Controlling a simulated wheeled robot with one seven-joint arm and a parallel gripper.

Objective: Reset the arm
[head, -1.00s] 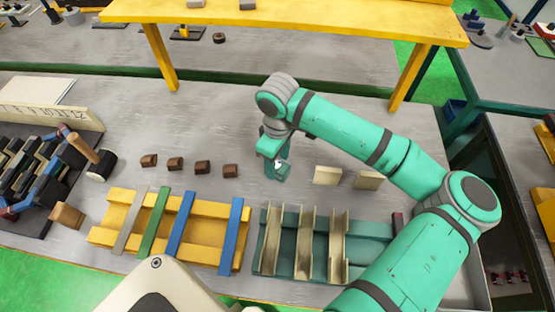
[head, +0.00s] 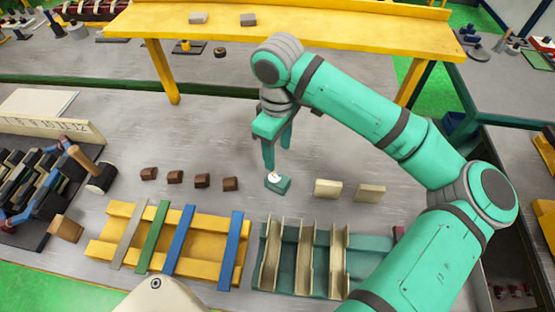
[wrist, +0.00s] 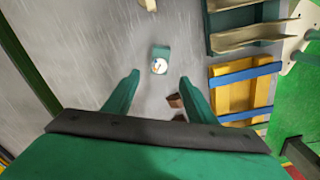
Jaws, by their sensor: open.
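My teal arm reaches in from the right in the head view, and my gripper (head: 278,158) points down above the grey table (head: 330,150). In the wrist view my gripper (wrist: 155,88) shows its two teal fingers spread apart with nothing between them. A small teal block with a white top (head: 278,182) sits on the table just beyond the fingertips, apart from them. It also shows in the wrist view (wrist: 160,60).
Several brown blocks (head: 202,181) lie in a row left of the teal block, and two cream blocks (head: 328,189) to its right. A yellow rack (head: 140,256) and a teal rack (head: 270,270) stand in front. A yellow shelf (head: 330,27) spans the back. A mallet (head: 100,178) lies left.

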